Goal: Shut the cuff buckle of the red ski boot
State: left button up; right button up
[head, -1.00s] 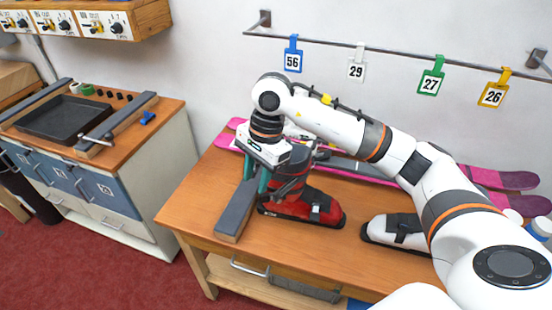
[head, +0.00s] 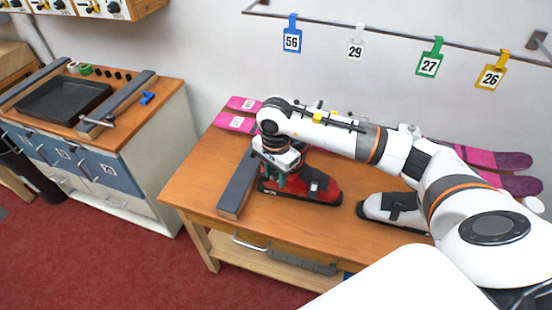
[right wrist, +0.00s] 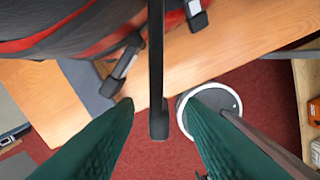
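The red ski boot (head: 322,190) stands on the wooden bench in the head view, its upper part largely hidden by my right arm. In the right wrist view its dark red-and-black shell (right wrist: 60,35) fills the upper left. A long black buckle lever (right wrist: 156,70) sticks out from the top of that view, standing away from the shell. My right gripper (right wrist: 160,101) has green fingers, spread apart on either side of the lever. I cannot tell whether a finger touches it. It also shows beside the boot in the head view (head: 279,181). My left gripper is not in view.
A white boot (head: 385,207) stands to the right on the bench. A long grey-topped block (head: 238,186) lies just left of the red boot. Pink skis (head: 500,160) lie along the wall. Smaller buckles (right wrist: 122,65) hang off the shell in the wrist view.

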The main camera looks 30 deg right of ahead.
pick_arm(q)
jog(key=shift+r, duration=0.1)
pick_arm(e)
jog(key=shift+f, duration=0.4)
jog(key=shift+c, duration=0.4)
grip_shut()
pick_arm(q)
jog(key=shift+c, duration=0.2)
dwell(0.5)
